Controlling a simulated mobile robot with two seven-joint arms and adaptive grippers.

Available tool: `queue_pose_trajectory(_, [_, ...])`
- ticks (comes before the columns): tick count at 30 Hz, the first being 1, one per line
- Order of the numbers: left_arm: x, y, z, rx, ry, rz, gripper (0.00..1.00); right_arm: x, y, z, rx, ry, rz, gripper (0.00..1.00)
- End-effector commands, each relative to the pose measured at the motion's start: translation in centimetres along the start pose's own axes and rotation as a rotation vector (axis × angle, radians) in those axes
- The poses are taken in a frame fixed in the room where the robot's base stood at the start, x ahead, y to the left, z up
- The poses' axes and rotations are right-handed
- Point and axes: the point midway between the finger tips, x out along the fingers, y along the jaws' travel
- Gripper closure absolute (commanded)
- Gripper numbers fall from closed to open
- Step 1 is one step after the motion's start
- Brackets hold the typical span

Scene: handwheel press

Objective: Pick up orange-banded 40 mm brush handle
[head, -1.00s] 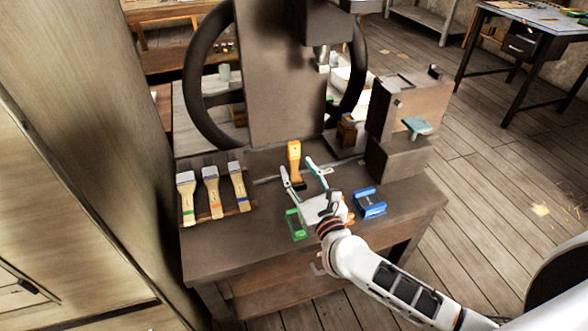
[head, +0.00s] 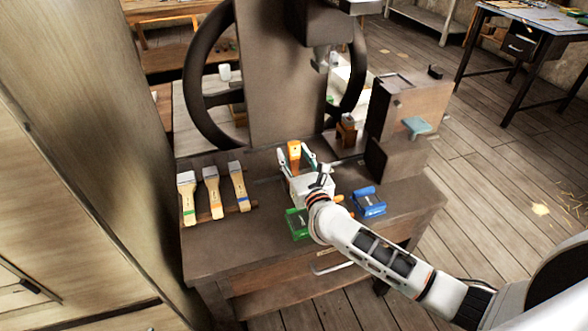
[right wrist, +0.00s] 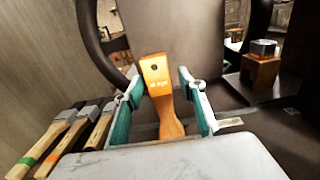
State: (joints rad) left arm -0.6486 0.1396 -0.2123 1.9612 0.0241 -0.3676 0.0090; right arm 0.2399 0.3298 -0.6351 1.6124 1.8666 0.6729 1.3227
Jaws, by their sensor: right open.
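The orange brush handle (head: 294,155) stands upright on the bench, its wide end up with a dark hole in it. It also shows in the right wrist view (right wrist: 160,88), where I cannot make out its band. My right gripper (head: 297,160) is open, with one finger on each side of the handle. In the right wrist view its teal-padded fingers (right wrist: 163,105) show gaps to the handle on both sides. The handle's lower end is hidden behind the gripper body. My left gripper is not in view.
Several finished brushes, among them an orange-banded one (head: 211,190), lie in a row at the bench's left. A green fixture (head: 297,224) and a blue fixture (head: 369,202) sit near the front. The press column (head: 285,80) with its handwheel (head: 190,75) rises behind. A brown housing (head: 410,105) stands right.

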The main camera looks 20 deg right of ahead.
Motion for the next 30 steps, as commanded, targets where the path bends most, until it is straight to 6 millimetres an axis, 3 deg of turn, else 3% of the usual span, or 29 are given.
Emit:
queue_pose_trajectory(2, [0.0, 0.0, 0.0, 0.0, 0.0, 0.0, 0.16, 0.0, 0.0, 0.0, 0.0, 0.0, 0.0, 0.6])
queue_pose_trajectory(6, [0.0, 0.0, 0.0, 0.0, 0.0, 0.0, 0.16, 0.0, 0.0, 0.0, -0.001, -0.001, 0.0, 0.96])
queue_pose_trajectory(7, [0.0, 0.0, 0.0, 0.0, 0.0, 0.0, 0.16, 0.0, 0.0, 0.0, -0.001, -0.001, 0.0, 1.0])
queue_pose_trajectory(20, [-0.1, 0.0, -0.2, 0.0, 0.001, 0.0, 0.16, 0.0, 0.0, 0.6, -0.002, -0.003, 0.0, 1.0])
queue_pose_trajectory(26, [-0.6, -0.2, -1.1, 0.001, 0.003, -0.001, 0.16, 0.0, 0.0, 3.0, -0.001, -0.005, 0.001, 1.0])
queue_pose_trajectory(30, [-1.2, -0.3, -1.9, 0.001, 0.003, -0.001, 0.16, 0.0, 0.0, 6.1, 0.0, -0.007, 0.001, 1.0])
